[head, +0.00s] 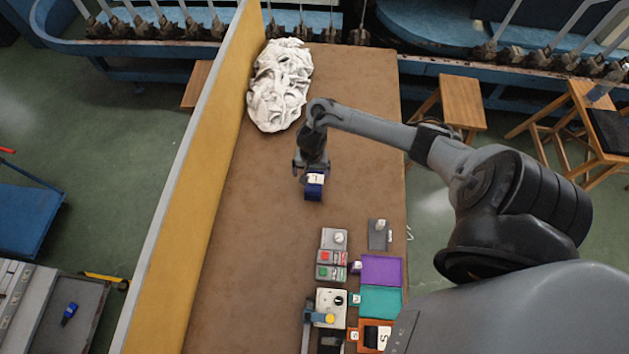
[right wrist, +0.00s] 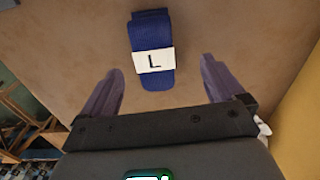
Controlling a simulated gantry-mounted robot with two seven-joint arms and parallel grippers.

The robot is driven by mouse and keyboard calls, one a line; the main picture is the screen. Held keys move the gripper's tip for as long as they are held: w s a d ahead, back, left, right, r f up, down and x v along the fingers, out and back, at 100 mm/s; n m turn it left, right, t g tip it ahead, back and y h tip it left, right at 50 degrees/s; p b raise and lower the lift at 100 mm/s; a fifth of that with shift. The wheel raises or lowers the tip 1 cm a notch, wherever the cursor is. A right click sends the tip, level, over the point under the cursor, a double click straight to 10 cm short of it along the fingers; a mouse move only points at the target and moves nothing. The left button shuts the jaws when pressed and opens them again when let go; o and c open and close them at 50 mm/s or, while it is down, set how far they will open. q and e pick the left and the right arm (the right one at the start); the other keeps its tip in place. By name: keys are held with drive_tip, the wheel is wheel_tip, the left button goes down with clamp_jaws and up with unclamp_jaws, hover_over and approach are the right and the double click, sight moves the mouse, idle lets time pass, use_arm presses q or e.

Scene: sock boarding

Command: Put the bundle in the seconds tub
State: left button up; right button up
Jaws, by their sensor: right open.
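The bundle (head: 313,191) is a folded dark blue sock bundle with a white paper band, lying on the brown table. In the right wrist view the bundle (right wrist: 151,35) shows the letter L on its band. My right gripper (head: 309,170) is just above and behind it in the head view. In the right wrist view its two fingers (right wrist: 160,68) are spread wide, with the bundle ahead and between them, and nothing held. No tub marked as the seconds tub can be made out. My left gripper is not in view.
A crumpled white cloth pile (head: 280,85) lies at the table's far left. A purple tray (head: 381,270), a teal tray (head: 381,302) and an orange tray marked S stand at the near right, beside grey control boxes (head: 331,257). A yellow panel (head: 190,190) edges the left side.

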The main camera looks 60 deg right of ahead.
sight(314, 180)
drive_tip(key=shift+s+d+f, duration=0.15)
drive_tip(key=shift+d+f, duration=0.05)
drive_tip(key=shift+d, duration=0.2)
drive_tip(key=shift+m, duration=0.3)
drive_tip(key=shift+d+f+b, duration=0.1)
drive_tip(key=shift+f+b, duration=1)
drive_tip(key=shift+f, duration=1.6)
drive_tip(key=shift+s+d+f+b, duration=0.1)
drive_tip(key=shift+f+b, duration=0.75)
drive_tip(key=shift+f, duration=1.5)
drive_tip(key=shift+c, duration=0.5)
drive_tip(key=c, duration=1)
